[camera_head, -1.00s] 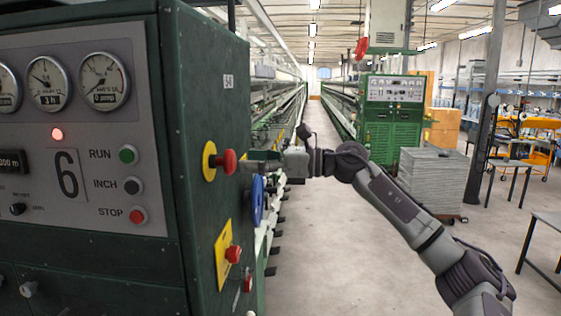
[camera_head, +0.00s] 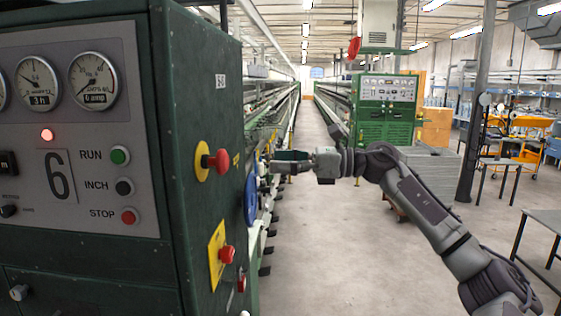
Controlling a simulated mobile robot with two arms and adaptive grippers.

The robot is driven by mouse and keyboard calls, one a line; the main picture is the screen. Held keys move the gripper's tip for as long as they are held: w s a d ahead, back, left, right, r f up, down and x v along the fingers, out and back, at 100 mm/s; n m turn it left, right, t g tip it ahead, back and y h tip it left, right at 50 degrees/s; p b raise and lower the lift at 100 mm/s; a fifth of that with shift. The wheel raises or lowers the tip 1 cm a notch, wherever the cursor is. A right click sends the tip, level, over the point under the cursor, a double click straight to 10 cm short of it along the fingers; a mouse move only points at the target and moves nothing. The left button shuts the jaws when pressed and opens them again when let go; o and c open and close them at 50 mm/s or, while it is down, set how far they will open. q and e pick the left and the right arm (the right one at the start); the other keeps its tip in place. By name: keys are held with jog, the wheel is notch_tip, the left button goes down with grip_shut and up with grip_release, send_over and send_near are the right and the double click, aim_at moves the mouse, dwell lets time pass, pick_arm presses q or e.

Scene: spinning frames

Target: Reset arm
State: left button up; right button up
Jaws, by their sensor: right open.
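My right gripper (camera_head: 276,162) is in the middle of the view, its arm coming in from the lower right. Its fingers point left toward the side of the green machine cabinet and are open, with nothing seen between them. The upper red mushroom button (camera_head: 219,162) on a yellow round plate stands out from the cabinet side. It is to the left of the fingertips, with a visible gap between them in the picture. My left gripper is not in view.
The green cabinet (camera_head: 190,70) fills the left, with gauges, a lit red lamp (camera_head: 47,135), and RUN, INCH and STOP buttons. A lower red button (camera_head: 227,254) and blue wheel (camera_head: 251,200) are nearby. The aisle floor (camera_head: 330,250) is clear; a table (camera_head: 545,218) stands right.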

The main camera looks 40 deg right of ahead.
dwell(0.5)
